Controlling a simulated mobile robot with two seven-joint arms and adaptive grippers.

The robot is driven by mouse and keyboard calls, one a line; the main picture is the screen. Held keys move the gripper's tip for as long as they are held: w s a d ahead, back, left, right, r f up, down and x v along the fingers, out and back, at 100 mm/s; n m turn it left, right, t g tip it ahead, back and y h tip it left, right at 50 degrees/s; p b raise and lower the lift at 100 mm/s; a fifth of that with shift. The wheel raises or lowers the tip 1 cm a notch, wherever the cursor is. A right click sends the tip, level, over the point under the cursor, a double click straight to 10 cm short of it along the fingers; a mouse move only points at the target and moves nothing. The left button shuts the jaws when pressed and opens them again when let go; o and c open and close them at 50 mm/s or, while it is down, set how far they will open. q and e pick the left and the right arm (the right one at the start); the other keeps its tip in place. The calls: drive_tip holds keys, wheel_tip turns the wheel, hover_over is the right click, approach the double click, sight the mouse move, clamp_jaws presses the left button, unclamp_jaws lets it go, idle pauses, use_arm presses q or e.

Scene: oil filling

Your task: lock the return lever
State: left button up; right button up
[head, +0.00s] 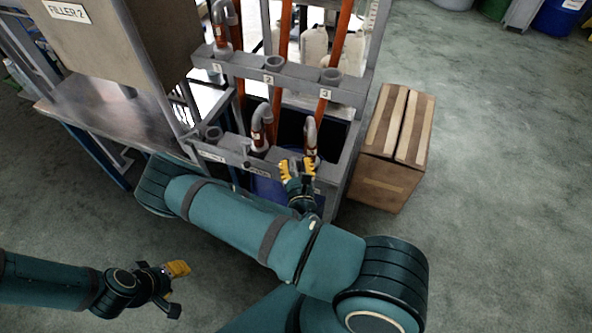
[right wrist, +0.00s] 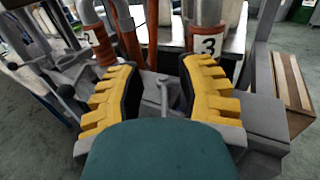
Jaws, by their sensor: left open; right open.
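My right gripper (head: 298,169) is open at the front of the filler stand's lower grey rail, close to the hose nozzle under label 3. In the right wrist view its yellow fingers (right wrist: 160,88) stand apart on both sides of a thin grey lever (right wrist: 163,92), with no clear contact. I cannot tell for sure whether this is the return lever, or its lock state. In the head view that spot is mostly hidden by the gripper. My left gripper (head: 176,289) is open and empty over the floor at the lower left.
Hoses with grey nozzles hang on the stand; the number 3 label (right wrist: 208,44) shows in the right wrist view. A cardboard box (head: 386,185) stands right of the stand. A metal bench (head: 110,110) is at the left. The floor at the right is clear.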

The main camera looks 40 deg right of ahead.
sight(296, 172)
wheel_tip(296, 172, up, 6)
drive_tip(key=shift+r, duration=0.2)
